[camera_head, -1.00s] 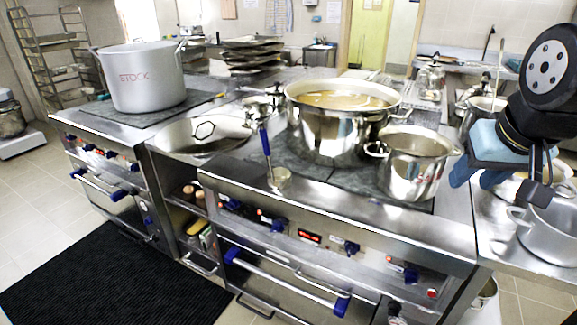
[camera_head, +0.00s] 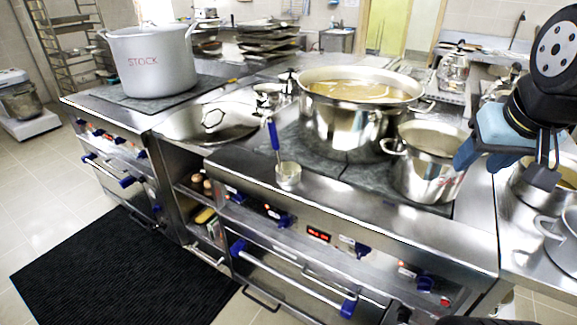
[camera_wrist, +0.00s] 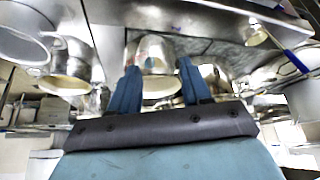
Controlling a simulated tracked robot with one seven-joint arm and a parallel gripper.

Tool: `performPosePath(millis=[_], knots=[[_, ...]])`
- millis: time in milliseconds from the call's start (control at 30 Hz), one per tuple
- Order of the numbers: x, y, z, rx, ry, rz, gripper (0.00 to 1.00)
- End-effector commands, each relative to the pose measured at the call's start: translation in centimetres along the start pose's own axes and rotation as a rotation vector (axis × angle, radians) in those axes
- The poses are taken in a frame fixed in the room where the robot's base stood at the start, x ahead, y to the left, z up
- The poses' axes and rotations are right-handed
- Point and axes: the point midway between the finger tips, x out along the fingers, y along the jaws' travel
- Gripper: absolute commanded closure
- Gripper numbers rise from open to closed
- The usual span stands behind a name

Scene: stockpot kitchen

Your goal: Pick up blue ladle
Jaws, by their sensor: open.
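The blue ladle has a blue handle (camera_head: 275,134) that stands up at a slight tilt and a metal bowl (camera_head: 288,173) low at the front edge of the stove top, left of the middle pots. In the wrist view its bowl (camera_wrist: 257,36) and blue handle (camera_wrist: 297,62) show at the upper right. My gripper (camera_head: 480,158) is open, with nothing held, at the right of the head view, well away from the ladle. Its two blue fingers are spread apart in the wrist view (camera_wrist: 159,70).
A large pot of broth (camera_head: 360,117) and a smaller steel pot (camera_head: 425,178) stand on the stove between the ladle and my gripper. A big pot marked STOCK (camera_head: 150,70) stands at the left. A wide lid (camera_head: 188,122) lies left of the ladle.

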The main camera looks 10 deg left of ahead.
Motion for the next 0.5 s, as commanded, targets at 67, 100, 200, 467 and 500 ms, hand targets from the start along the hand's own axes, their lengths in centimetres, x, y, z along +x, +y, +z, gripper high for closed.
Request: performPosePath(millis=[67, 100, 200, 467, 500], knots=[[0.8, 0.4, -0.9, -0.021, 0.013, 0.015, 0.52], [1.4, 0.9, -1.6, -0.040, 0.027, 0.026, 0.52], [3.3, 1.1, -4.1, -0.101, 0.076, 0.061, 0.52], [9.5, -0.6, -11.0, -0.334, 0.241, 0.104, 0.52], [10.5, -1.1, -11.9, -0.372, 0.267, 0.101, 0.52]])
